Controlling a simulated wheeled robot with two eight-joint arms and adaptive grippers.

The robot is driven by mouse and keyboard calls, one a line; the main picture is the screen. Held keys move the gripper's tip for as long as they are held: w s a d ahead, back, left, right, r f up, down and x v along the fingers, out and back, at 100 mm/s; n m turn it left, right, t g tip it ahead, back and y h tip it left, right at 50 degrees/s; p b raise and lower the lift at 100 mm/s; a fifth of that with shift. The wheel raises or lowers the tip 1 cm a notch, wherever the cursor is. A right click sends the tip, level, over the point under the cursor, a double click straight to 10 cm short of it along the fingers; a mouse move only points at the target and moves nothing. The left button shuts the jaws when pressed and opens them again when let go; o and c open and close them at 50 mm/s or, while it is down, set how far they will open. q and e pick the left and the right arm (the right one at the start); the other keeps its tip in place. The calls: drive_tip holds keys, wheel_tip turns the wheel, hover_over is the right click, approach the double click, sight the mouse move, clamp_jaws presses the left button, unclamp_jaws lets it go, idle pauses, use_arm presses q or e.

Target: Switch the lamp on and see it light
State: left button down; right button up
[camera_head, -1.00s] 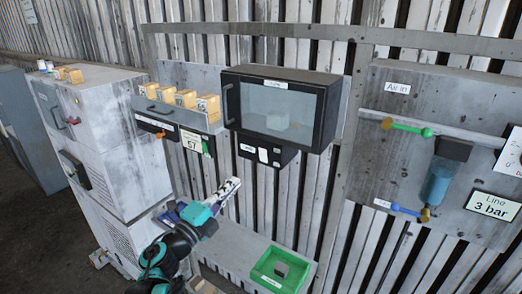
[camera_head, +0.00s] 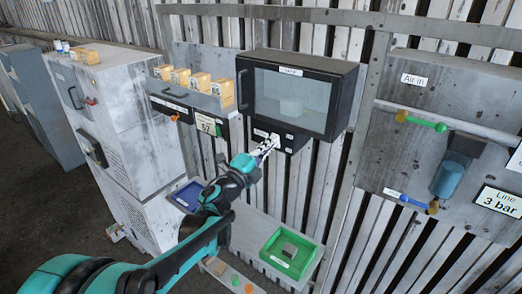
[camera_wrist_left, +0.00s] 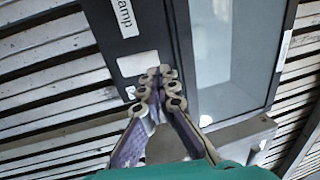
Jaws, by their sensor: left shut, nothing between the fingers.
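No bright glow shows behind the glass. Below it is a black switch panel (camera_head: 290,144). In the left wrist view the panel (camera_wrist_left: 112,45) carries a label ending in "amp" (camera_wrist_left: 125,17) and a white switch plate (camera_wrist_left: 138,64). My left gripper (camera_head: 275,139) is shut and empty, in front of this panel. In the left wrist view its fingertips (camera_wrist_left: 161,78) overlap the plate's edge; I cannot tell whether they touch. My right gripper is out of view.
A shelf with yellow boxes (camera_head: 200,83) hangs left of the cabinet. A green tray (camera_head: 285,260) and a blue tray (camera_head: 186,192) lie below. The air panel (camera_head: 425,120) with valves is at right. Grey cabinets stand at left.

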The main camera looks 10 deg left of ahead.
use_arm(q)
drive_tip(key=shift+w+d+r, duration=0.1)
drive_tip(key=shift+w+d, duration=0.15)
drive_tip(key=shift+w, duration=0.25)
drive_tip(key=shift+w+d+r, duration=0.1)
drive_tip(key=shift+w+d, duration=0.05)
drive_tip(key=shift+w, duration=0.1)
drive_tip(key=shift+w+r, duration=0.15)
drive_tip(key=shift+w, duration=0.05)
drive_tip(key=shift+s+d, duration=0.1)
drive_tip(key=shift+s, duration=0.05)
